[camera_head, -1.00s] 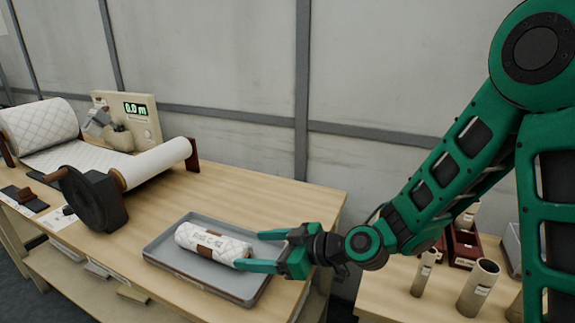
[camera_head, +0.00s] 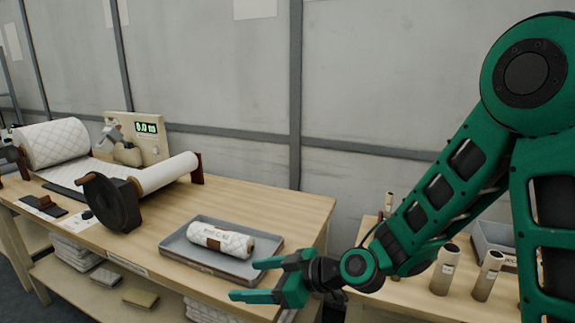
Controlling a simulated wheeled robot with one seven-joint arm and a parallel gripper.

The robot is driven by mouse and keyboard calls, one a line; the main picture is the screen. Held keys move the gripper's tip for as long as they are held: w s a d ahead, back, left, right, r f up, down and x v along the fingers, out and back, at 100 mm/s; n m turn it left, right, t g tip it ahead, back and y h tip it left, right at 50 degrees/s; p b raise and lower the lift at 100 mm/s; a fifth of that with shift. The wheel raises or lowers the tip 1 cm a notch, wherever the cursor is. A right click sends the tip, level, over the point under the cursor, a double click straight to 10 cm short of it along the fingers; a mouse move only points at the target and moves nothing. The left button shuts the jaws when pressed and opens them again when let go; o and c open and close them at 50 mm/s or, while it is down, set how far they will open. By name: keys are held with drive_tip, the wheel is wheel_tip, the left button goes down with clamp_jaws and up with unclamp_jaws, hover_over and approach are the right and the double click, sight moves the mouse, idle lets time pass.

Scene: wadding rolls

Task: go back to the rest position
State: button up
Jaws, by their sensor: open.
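My gripper (camera_head: 246,279) is open and empty. It hangs in front of the table's front right part, nearer to me than the grey tray (camera_head: 181,251) and apart from it. A white quilted wadding roll (camera_head: 232,243) with a brown band and a printed label lies on its side in the tray. My green arm comes in from the right side of the picture.
A winding machine with a large quilted roll (camera_head: 55,143), a black crank wheel (camera_head: 118,205) and a display box (camera_head: 152,138) stands on the table's left. Cardboard tubes (camera_head: 487,276) stand on a second table at the right. Packs lie on the shelf below.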

drive_tip(key=s+d+f+m+h, duration=0.1)
drive_tip(key=d+m+h, duration=0.35)
drive_tip(key=d, duration=1.15)
drive_tip(key=s+d+f+m+h, duration=0.1)
drive_tip(key=d+m+h, duration=0.3)
drive_tip(key=d, duration=1.1)
drive_tip(key=s+d+r+m+g+h, duration=0.1)
drive_tip(key=s+d+r+m+g, duration=0.1)
drive_tip(key=s+d+m, duration=0.3)
drive_tip(key=s+d+r+m+g+h, duration=0.2)
drive_tip(key=s+d+m, duration=0.4)
drive_tip(key=s+d, duration=0.6)
drive_tip(key=s+r, duration=0.1)
drive_tip(key=s, duration=0.3)
drive_tip(key=shift+d+r+g, duration=0.25)
drive_tip(key=shift+d+g, duration=0.05)
drive_tip(key=shift+g, duration=0.1)
